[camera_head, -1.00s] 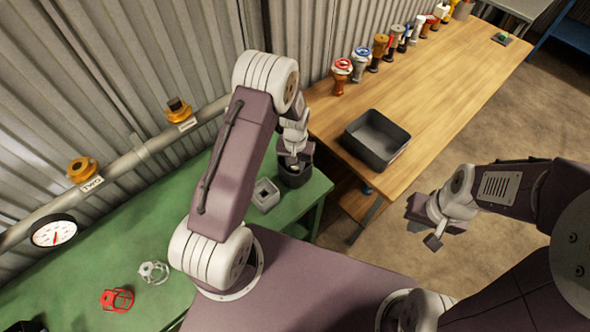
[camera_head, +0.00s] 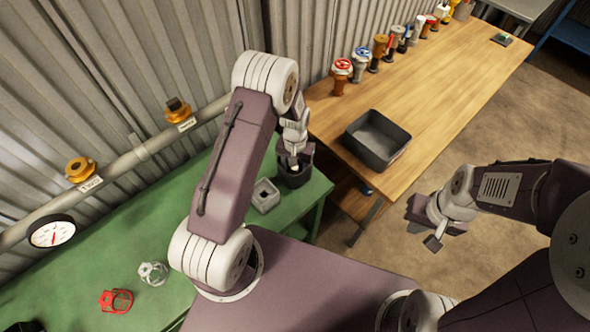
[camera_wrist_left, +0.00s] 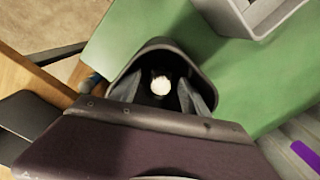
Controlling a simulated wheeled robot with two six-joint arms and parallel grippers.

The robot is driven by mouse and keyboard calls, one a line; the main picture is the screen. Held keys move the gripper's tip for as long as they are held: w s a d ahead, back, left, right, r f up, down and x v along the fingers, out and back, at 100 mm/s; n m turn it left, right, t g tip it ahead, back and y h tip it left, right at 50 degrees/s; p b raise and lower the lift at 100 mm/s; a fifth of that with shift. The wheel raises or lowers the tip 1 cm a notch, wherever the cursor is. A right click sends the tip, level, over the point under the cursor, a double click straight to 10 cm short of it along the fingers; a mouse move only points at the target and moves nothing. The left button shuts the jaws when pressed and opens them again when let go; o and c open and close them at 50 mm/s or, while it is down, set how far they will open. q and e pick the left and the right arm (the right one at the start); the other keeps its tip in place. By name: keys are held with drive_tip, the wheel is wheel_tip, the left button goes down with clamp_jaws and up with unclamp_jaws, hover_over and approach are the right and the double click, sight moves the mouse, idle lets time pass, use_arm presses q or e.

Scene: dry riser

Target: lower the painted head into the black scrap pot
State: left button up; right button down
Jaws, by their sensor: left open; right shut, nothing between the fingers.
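The black scrap pot (camera_head: 296,178) stands at the right end of the green bench, and it also shows in the left wrist view (camera_wrist_left: 150,50). A small pale round thing (camera_wrist_left: 161,86), seemingly the painted head, lies inside the dark pot; its paint and most of its body are hidden. My left gripper (camera_wrist_left: 160,92) points down into the pot mouth. It is open, one finger on each side of the pale thing, with gaps between. My right gripper (camera_head: 432,235) is shut and empty over the floor at the right.
A grey square box (camera_head: 265,196) stands left of the pot. A red cage guard (camera_head: 117,301) and a grey one (camera_head: 153,273) lie on the green bench (camera_head: 80,270).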

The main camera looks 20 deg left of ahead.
use_arm(q)
wheel_tip(320, 180, up, 9)
drive_tip(key=shift+f+b, duration=0.2)
drive_tip(key=shift+b, duration=0.1)
wheel_tip(320, 180, up, 8)
drive_tip(key=s+t, duration=0.2)
drive_tip(key=s, duration=0.1)
drive_tip(key=s+f, duration=0.1)
drive_tip(key=s, duration=1.1)
drive_tip(key=shift+s+g, duration=0.2)
drive_tip(key=shift+g, duration=0.2)
drive_tip(key=shift+f, duration=0.15)
idle(0.4)
